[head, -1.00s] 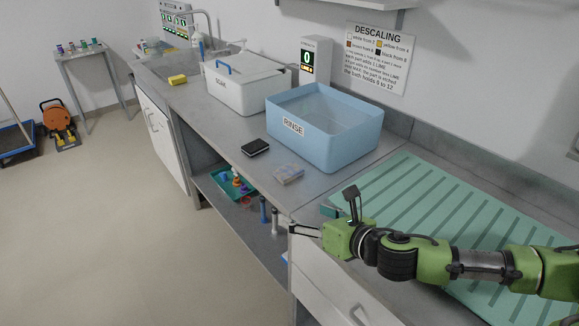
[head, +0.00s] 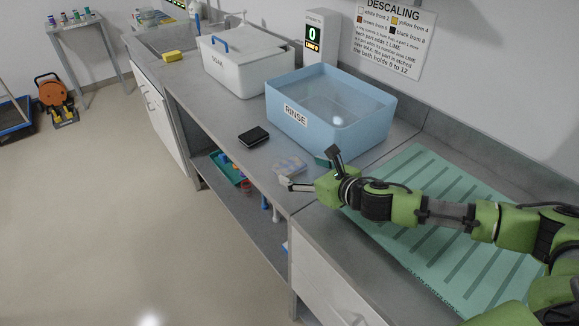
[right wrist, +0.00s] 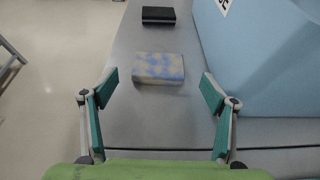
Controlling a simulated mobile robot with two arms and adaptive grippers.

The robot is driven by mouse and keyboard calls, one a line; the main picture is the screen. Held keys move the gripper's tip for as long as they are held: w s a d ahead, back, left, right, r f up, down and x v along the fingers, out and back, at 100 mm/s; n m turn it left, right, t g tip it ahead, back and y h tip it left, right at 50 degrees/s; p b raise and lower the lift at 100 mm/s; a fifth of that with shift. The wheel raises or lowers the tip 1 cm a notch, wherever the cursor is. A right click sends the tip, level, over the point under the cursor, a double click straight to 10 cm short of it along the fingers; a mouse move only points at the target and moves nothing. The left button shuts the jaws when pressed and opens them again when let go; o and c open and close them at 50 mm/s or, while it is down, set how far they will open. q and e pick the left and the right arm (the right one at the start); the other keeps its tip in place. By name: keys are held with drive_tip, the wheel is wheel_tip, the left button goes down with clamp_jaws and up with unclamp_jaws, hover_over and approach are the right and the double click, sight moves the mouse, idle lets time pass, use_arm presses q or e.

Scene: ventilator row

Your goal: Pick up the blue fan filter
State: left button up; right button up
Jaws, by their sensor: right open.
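The blue fan filter (right wrist: 158,67) is a small flat block with a mottled blue and beige face. It lies on the grey counter in front of the rinse tub, and it also shows in the head view (head: 289,165). My right gripper (right wrist: 157,88) is open and empty, its two fingers spread wide to either side of the filter's line, with the filter ahead of them and apart from them. In the head view the right gripper (head: 309,172) is beside the filter, just to its right. My left gripper is not in view.
The blue rinse tub (head: 330,118) stands right behind the filter. A black block (head: 254,137) lies to its left. The white soak tub (head: 246,72) is farther back. A green ribbed mat (head: 440,225) covers the counter at right. The counter's front edge is close.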

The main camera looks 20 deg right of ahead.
sight(291, 166)
drive_tip(key=shift+w+a+f, duration=0.15)
drive_tip(key=shift+w+a, duration=0.1)
drive_tip(key=shift+w, duration=0.25)
drive_tip(key=x, duration=0.3)
drive_tip(key=shift+w+f+p, duration=0.2)
drive_tip(key=shift+p, duration=0.15)
drive_tip(key=shift+w+a+f, duration=0.1)
drive_tip(key=shift+w, duration=0.1)
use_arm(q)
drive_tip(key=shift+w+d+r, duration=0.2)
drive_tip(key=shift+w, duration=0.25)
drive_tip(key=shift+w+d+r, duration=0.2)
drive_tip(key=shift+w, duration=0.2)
use_arm(e)
drive_tip(key=c, duration=1)
